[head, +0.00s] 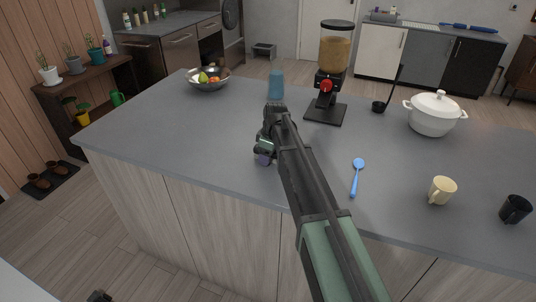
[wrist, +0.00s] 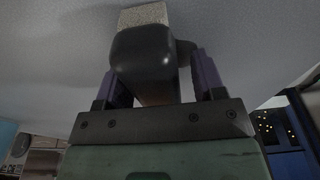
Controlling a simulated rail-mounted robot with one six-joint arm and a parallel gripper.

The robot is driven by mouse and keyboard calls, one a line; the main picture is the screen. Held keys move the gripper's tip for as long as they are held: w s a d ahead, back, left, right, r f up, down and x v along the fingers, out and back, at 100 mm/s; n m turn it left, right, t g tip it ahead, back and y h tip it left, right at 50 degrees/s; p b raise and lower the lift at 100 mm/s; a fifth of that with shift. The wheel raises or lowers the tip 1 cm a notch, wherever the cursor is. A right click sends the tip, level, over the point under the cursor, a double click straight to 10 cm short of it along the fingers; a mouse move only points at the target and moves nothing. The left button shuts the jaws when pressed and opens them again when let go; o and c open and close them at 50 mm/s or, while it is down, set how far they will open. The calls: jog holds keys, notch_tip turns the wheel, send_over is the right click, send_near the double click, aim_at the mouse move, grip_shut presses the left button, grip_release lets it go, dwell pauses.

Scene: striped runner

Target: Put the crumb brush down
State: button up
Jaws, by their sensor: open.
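The crumb brush (wrist: 143,50) shows in the wrist view as a dark, rounded body with a pale, speckled part beyond it. It sits between the two purple fingers of my gripper (wrist: 157,76). The fingers are apart, with a gap visible at the right finger; whether the left one touches the brush is hard to tell. In the head view my gripper (head: 264,154) is low over the grey countertop (head: 220,130), near its front edge. The brush cannot be made out there, hidden by my arm and gripper.
A blue spoon (head: 356,177), a cream mug (head: 441,190) and a black mug (head: 515,209) are to the right. A blue cup (head: 276,84), a dispenser (head: 329,80), a fruit bowl (head: 209,80) and a white pot (head: 434,114) stand farther back. The counter left of my gripper is clear.

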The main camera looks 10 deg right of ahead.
jog(key=r+p, duration=0.4)
jog(key=d+r+p, duration=0.1)
jog(key=r+p, duration=0.3)
jog(key=s+r+p, duration=0.1)
jog(key=r+p, duration=0.3)
jog(key=shift+d+r, duration=0.2)
jog(key=shift+d, duration=0.1)
jog(key=shift+s+f, duration=0.1)
jog(key=shift+s, duration=0.1)
jog(key=s+a+m+g+h, duration=0.1)
jog(key=s+m, duration=1)
jog(key=s, duration=1.7)
jog(key=shift+a+f+h, duration=0.15)
jog(key=shift+h, duration=0.15)
jog(key=shift+o, duration=0.5)
jog(key=shift+f, duration=0.1)
